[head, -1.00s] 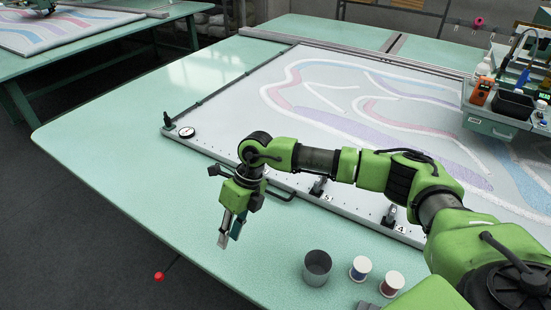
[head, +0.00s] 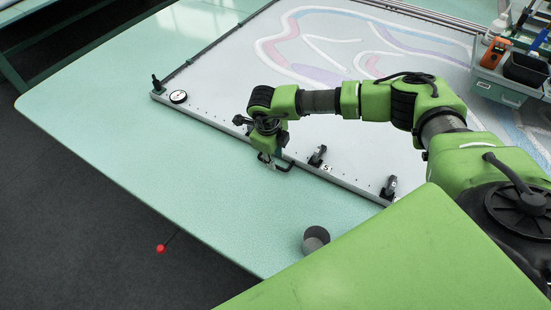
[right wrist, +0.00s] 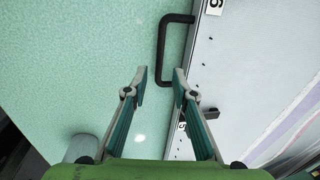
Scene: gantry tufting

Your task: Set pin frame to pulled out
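The pin frame (head: 330,183) is a pale grey frame with pins along its front rail and a patterned cloth inside. It lies on the green table, with its front rail set back from the table edge. A black U-shaped handle (head: 286,166) sticks out from the front rail; it also shows in the right wrist view (right wrist: 163,50). My right gripper (head: 268,158) is at the handle in the head view. In the right wrist view its two fingers (right wrist: 160,78) are apart, with the handle's end just beyond and between the tips. Contact cannot be told. My left gripper is out of view.
A grey cup (head: 315,238) stands on the table in front of the frame. Black clamps (head: 317,156) and a round dial (head: 178,97) sit on the rail. A tool tray (head: 507,78) stands back right. The table front left (head: 110,130) is clear. A red ball (head: 160,248) shows beyond the table edge.

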